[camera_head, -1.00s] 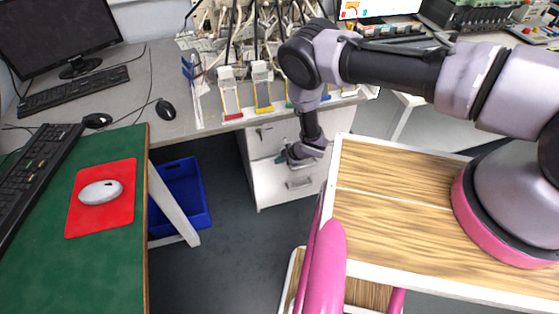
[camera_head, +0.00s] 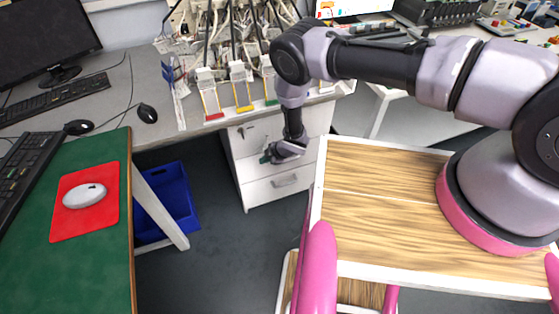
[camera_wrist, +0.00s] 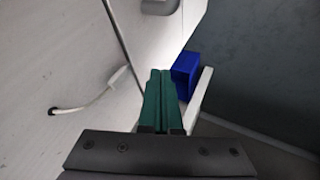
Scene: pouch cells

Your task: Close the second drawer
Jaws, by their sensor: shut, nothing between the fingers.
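A white drawer cabinet (camera_head: 258,195) stands under the grey desk, with a lock on its top front. The second drawer is mostly hidden behind my gripper (camera_head: 266,158), so how far it stands out is hard to tell. A lower drawer with a bar handle (camera_head: 285,181) shows beneath. My gripper is shut and empty at the cabinet front, at about middle-drawer height. In the wrist view its green fingers (camera_wrist: 163,98) are together, beside white cabinet fronts (camera_wrist: 60,55) divided by a dark seam. Whether the fingertips touch the front cannot be told.
A blue bin (camera_head: 178,215) sits on the floor left of the cabinet, behind a white leg of the green-topped desk (camera_head: 95,270). My wooden-topped base is at the right. Grey floor (camera_head: 215,260) is clear between them. Cables and pouch-cell holders (camera_head: 238,85) crowd the desk above.

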